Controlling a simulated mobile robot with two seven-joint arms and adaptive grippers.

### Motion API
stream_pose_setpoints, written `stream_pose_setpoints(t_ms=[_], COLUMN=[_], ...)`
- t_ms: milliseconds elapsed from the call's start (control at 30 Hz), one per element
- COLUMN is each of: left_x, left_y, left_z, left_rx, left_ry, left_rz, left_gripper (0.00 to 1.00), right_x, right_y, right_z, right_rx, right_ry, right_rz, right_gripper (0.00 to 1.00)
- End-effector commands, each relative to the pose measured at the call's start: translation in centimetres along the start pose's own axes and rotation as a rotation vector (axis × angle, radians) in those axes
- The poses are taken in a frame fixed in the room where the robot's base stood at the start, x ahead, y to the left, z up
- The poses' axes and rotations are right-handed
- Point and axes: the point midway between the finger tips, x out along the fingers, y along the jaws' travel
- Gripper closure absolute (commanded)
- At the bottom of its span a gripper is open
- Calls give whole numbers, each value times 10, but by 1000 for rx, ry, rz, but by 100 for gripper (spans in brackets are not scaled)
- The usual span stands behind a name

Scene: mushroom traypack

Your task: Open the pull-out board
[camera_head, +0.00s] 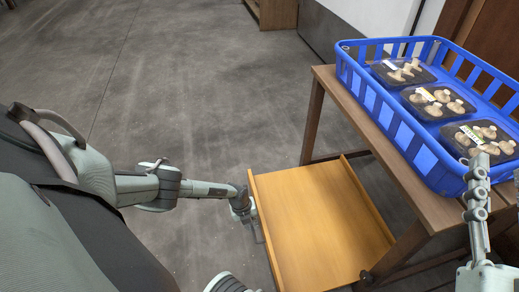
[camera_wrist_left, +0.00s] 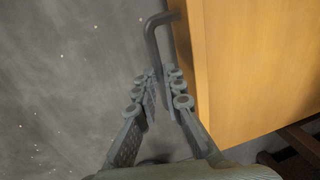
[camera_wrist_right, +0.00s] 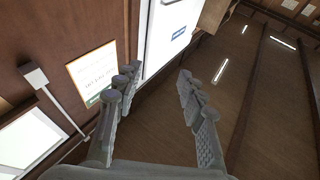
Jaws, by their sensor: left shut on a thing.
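The pull-out board (camera_head: 318,222) is a light wooden panel with raised edges, standing out from under the wooden table to the left. It also fills the right side of the left wrist view (camera_wrist_left: 255,70). A dark bent handle (camera_wrist_left: 152,40) sits on its outer edge. My left gripper (camera_head: 250,208) is at that edge, and in the left wrist view its fingers (camera_wrist_left: 160,92) are shut on the handle. My right gripper (camera_head: 478,170) is raised at the right by the table. In the right wrist view its fingers (camera_wrist_right: 158,80) are wide apart with nothing between them.
The wooden table (camera_head: 350,108) carries a blue crate (camera_head: 425,158) holding several black trays of mushrooms (camera_head: 438,102). The crate is close to my right gripper. The grey floor (camera_head: 200,90) left of the board is clear.

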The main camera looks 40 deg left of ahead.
Motion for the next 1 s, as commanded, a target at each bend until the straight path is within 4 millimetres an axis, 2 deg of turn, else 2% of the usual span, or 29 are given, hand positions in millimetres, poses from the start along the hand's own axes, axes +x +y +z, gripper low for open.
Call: stream_pose_setpoints(t_ms=[167, 467, 500, 667, 1000], left_x=[-1, -1, -1, -1, -2], left_y=[7, 7, 7, 7, 5], left_z=[1, 1, 1, 1, 1], left_rx=[0, 0, 0, 0, 1], left_ry=[-2, -3, -3, -2, -1], left_rz=[2, 3, 3, 2, 0], left_gripper=[100, 100, 90, 70, 69], right_x=[0, 0, 0, 0, 0], right_y=[4, 4, 4, 4, 4], right_z=[10, 11, 11, 11, 10], right_rx=[-10, -11, -11, -11, -10], right_ry=[-47, -51, -51, -50, -49], right_rz=[6, 7, 7, 7, 7], right_gripper=[60, 60, 60, 60, 60])
